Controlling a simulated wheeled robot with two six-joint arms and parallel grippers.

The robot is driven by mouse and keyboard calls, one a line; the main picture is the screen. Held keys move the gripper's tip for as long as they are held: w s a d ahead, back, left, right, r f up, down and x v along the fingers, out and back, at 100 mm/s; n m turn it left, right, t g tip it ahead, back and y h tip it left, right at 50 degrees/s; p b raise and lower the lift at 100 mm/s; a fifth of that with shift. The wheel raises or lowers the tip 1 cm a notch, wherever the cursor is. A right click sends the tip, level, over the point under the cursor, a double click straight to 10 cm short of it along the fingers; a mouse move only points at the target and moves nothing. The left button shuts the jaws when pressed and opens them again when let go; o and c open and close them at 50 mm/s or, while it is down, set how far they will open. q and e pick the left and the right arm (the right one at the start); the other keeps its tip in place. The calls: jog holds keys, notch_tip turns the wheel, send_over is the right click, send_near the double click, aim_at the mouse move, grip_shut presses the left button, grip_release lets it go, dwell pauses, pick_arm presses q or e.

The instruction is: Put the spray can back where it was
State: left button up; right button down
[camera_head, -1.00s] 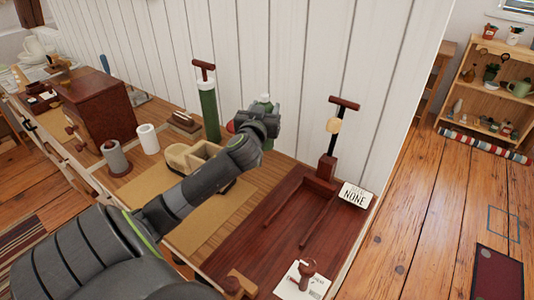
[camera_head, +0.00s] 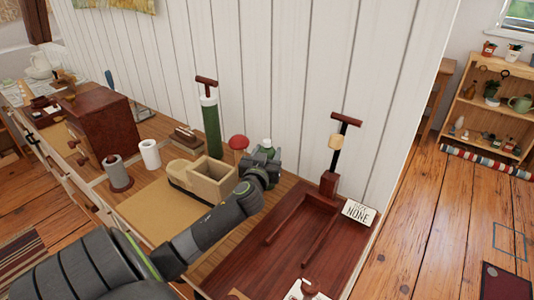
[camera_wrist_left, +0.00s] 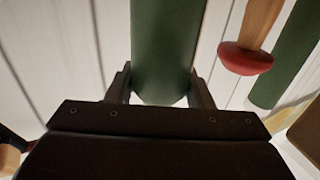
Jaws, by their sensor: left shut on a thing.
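The spray can is green. The can is near the white wall, to the right of the red-topped wooden piece. My gripper hides its lower part, so I cannot tell whether it touches the bench. My right gripper is not in view.
The red-topped piece (camera_head: 239,142) stands close to the left of my gripper. It also shows in the wrist view (camera_wrist_left: 246,58). A green pump (camera_head: 210,128), an open tan box (camera_head: 212,190) and a dark red tray (camera_head: 330,240) with a "NONE" sign (camera_head: 359,213) are nearby.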

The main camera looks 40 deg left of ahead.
pick_arm(q)
jog(key=o, duration=1.4)
jog(key=shift+f, duration=0.1)
jog(key=shift+r+p, duration=0.25)
jog(key=shift+p, duration=0.05)
jog(key=b+v, duration=0.1)
jog(key=v, duration=1.1)
jog(key=shift+b, duration=0.3)
